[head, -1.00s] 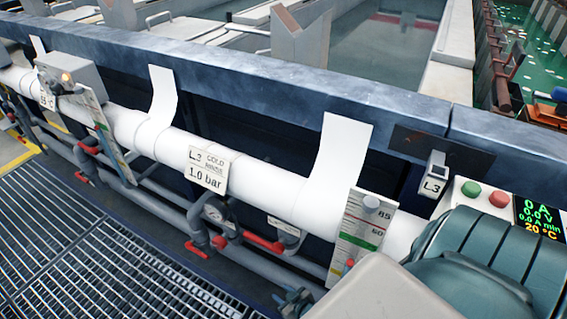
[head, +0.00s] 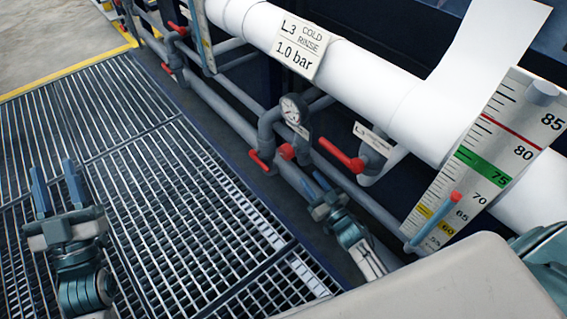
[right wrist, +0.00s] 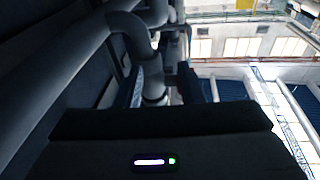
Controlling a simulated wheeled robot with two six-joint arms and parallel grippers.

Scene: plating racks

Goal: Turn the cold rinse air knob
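A white sign (head: 299,49) reading "L3 COLD RINSE 1.0 bar" hangs on the white pipe. Below it, a round pressure gauge (head: 293,109) sits on the grey pipework. A small round red knob (head: 287,151) is just under the gauge. My right gripper (head: 313,181) is below and slightly right of this knob, apart from it, its blue fingers parted and empty. My left gripper (head: 54,183) is open and empty over the grating at far left. The right wrist view shows grey pipes (right wrist: 130,25), but no knob that I can make out.
Red lever handles flank the knob, one at left (head: 261,161) and one at right (head: 341,154). A small label plate (head: 373,136) is beside the right one. A scale board (head: 480,155) stands at right. The floor grating (head: 170,200) is clear.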

